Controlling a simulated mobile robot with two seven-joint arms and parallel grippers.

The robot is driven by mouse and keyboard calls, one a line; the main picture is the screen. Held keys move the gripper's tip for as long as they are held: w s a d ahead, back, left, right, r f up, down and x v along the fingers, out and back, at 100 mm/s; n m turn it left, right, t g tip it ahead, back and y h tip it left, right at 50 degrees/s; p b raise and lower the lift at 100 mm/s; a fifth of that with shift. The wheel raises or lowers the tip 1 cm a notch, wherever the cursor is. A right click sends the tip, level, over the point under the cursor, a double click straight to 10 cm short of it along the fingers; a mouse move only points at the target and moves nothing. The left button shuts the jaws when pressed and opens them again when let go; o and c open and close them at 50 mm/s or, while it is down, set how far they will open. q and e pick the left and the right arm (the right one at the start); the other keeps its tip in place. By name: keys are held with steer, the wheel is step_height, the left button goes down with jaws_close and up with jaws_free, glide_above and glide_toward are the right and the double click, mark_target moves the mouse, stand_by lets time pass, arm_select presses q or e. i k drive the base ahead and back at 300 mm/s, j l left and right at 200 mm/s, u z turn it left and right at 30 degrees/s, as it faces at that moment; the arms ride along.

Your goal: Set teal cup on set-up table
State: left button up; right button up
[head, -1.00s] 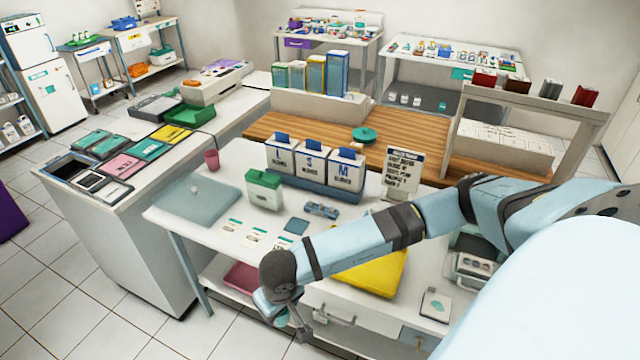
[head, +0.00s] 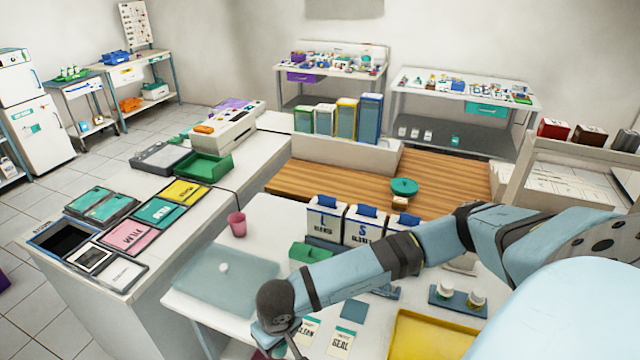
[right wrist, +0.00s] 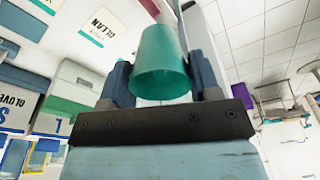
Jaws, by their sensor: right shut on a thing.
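The teal cup (right wrist: 160,72) is in the right wrist view, between the two fingers of my right gripper (right wrist: 160,82), which is shut on it. In the head view the right arm reaches to the bottom edge, where the gripper is mostly cut off and the cup cannot be made out. The white table (head: 265,238) under this arm, which looks like the set-up table, carries a pale teal mat (head: 225,278) and a pink cup (head: 237,225). My left gripper is not in view.
Labelled glove boxes (head: 325,220), a green-lidded box (head: 308,254) and a yellow tray (head: 430,335) crowd the white table. A wooden counter (head: 330,183) stands behind, a cabinet with coloured trays (head: 130,235) at left. Bare tabletop shows around the pink cup.

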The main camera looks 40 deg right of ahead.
mark_target(271, 247)
steer(key=i+z, duration=0.2)
steer(key=i, duration=0.2)
steer(key=i+j+z, duration=0.15)
steer(key=i, duration=0.2)
steer(key=i+j+z, duration=0.2)
steer(key=i, duration=0.2)
